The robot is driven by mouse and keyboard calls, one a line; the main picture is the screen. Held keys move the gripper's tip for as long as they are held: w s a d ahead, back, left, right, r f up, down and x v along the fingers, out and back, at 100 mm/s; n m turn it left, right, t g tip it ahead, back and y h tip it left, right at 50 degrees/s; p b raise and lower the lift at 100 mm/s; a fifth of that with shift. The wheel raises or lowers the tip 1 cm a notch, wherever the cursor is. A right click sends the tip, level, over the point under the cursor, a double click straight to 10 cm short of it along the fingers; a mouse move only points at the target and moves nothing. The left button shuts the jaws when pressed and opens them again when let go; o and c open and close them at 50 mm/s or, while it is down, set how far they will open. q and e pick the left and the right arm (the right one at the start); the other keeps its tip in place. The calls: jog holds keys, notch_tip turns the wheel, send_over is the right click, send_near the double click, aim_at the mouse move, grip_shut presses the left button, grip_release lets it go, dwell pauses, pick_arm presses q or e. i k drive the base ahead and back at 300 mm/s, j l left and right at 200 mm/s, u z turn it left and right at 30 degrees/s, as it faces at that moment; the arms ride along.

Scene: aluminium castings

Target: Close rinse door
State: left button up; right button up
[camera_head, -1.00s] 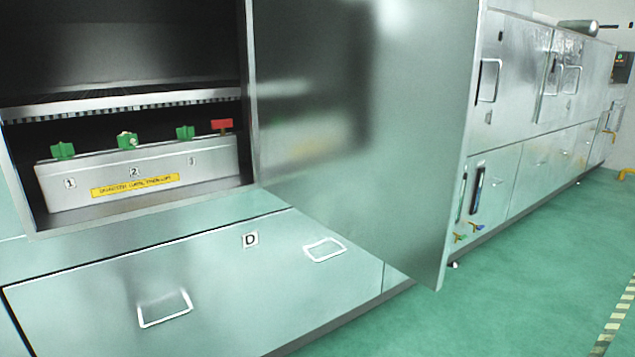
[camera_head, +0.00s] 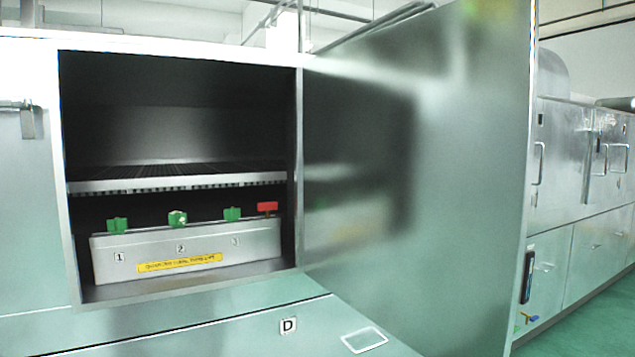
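The rinse door (camera_head: 450,190) is a large flat metal panel in the head view. It stands wide open, hinged at the right side of the cabinet opening, and its free edge reaches toward me on the right. The open compartment (camera_head: 180,120) is dark inside, with a rack (camera_head: 180,182) across its middle. Below the rack is a metal manifold box (camera_head: 190,250) marked 1, 2, 3, with green valve knobs, a red handle (camera_head: 267,208) and a yellow label. Neither of my grippers shows in the view.
A lower panel marked D (camera_head: 288,326) with a handle (camera_head: 365,340) lies below the opening. A latch (camera_head: 28,118) is on the cabinet face at left. More metal cabinets (camera_head: 580,180) run along the right. Green floor (camera_head: 590,300) is free at the lower right.

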aim_at(419, 131)
jog(key=i+l+u, duration=0.1)
jog(key=l+u, duration=0.95)
jog(key=l, duration=0.55)
jog(key=k+l+u, duration=0.1)
jog(key=l, duration=0.55)
jog(key=k+l+u, duration=0.1)
jog(key=l, duration=0.55)
jog(key=k+z, duration=0.15)
jog(key=z, duration=0.3)
